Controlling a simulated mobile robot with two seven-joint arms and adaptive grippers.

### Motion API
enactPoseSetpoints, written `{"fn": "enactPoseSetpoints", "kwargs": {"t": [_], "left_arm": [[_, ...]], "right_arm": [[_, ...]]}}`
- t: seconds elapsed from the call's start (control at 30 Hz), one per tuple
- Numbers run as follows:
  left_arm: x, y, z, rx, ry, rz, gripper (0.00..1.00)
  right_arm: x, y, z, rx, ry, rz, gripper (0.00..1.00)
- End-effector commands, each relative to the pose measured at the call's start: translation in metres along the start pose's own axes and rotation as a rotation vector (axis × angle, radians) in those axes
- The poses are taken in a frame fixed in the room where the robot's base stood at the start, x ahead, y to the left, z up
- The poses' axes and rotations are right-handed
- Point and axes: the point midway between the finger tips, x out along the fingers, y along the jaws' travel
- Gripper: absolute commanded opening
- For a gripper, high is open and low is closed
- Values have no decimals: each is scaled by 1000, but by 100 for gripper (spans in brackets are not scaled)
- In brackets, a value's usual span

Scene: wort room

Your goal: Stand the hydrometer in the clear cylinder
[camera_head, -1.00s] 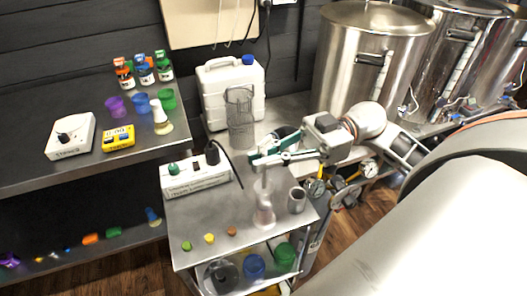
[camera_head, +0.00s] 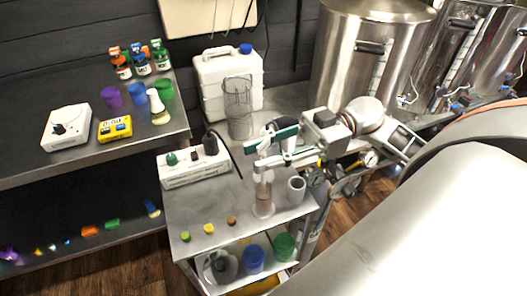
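The clear cylinder (camera_head: 263,208) stands upright on the steel cart top, near its right front. A pale, slim shape that looks like the hydrometer (camera_head: 264,178) shows upright at the cylinder's mouth, just below the fingers. It is faint, and I cannot tell how deep it sits. My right gripper (camera_head: 259,154) reaches in from the right, above the cylinder. Its two fingers, with green parts, are spread with a visible gap and appear to hold nothing. My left gripper is not in view.
A steel cup (camera_head: 297,190) stands close right of the cylinder. A white box with knobs (camera_head: 194,168) lies behind left, and a wire mesh cylinder (camera_head: 239,112) stands behind. Small coloured caps (camera_head: 209,229) line the cart's front. The cart top left of the cylinder is clear.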

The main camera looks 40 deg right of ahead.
Motion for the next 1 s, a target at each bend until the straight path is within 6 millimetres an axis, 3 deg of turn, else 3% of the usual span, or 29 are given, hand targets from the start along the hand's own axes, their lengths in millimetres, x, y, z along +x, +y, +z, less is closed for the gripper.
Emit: {"fn": "enactPoseSetpoints", "kwargs": {"t": [0.27,0.7,1.0], "left_arm": [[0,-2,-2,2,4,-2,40],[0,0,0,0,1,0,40],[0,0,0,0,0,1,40]], "right_arm": [[-6,0,1,1,-2,2,27],[-68,0,1,2,-1,2,27],[-75,0,0,0,0,0,27]]}}
